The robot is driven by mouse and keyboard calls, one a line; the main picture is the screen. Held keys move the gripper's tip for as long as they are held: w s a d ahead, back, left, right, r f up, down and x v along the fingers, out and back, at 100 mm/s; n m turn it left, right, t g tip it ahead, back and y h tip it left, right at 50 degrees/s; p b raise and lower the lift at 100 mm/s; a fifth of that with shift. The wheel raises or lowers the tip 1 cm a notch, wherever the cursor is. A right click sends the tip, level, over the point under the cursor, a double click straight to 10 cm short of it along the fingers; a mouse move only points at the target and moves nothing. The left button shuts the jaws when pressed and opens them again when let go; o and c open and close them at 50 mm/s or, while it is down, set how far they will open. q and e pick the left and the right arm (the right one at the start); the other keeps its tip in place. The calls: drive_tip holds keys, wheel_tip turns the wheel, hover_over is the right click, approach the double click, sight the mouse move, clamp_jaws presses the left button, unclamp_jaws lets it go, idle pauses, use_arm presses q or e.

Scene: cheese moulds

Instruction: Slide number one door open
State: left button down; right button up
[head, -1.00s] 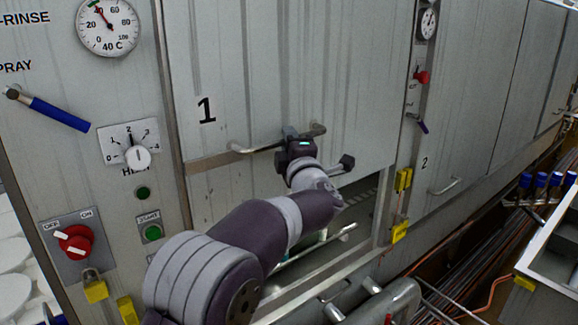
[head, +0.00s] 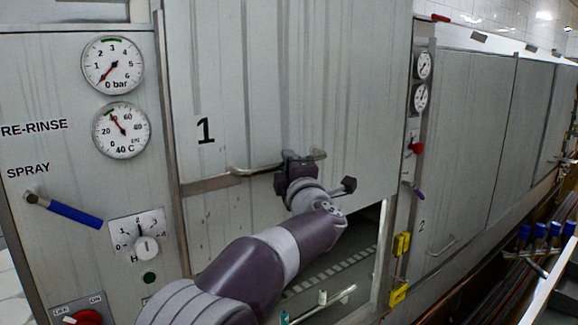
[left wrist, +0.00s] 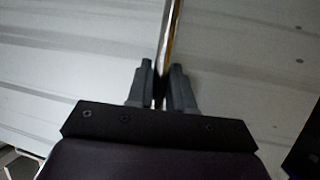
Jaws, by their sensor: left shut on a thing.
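The number one door (head: 265,80) is a grey metal panel marked with a black 1. It stands partly raised, its upper part running out of the top of the head view. Below its lower edge a dark opening (head: 345,255) shows at the right; my arm hides part of it. My left gripper (head: 290,160) is shut on the door's bar handle (head: 240,171). In the left wrist view the fingers (left wrist: 161,82) close around the handle bar (left wrist: 172,30), with the door's pale surface behind. My right gripper is not in view.
A control panel with gauges (head: 121,130), a blue lever (head: 75,214) and a knob (head: 146,247) stands left of the door. Door number two (head: 460,140) is at the right, beyond a post with yellow blocks (head: 399,293). A rail (head: 330,302) crosses below the opening.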

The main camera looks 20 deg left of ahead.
use_arm(q)
drive_tip(key=shift+r, duration=0.1)
drive_tip(key=c, duration=1.1)
unclamp_jaws()
drive_tip(key=shift+s+d+f, duration=0.1)
drive_tip(key=shift+s+f, duration=0.05)
drive_tip(key=shift+f, duration=0.05)
drive_tip(key=b+v, duration=0.5)
drive_tip(key=v, duration=0.7)
drive_tip(key=shift+s+b, duration=0.15)
drive_tip(key=shift+b, duration=0.2)
drive_tip(key=shift+d, duration=0.1)
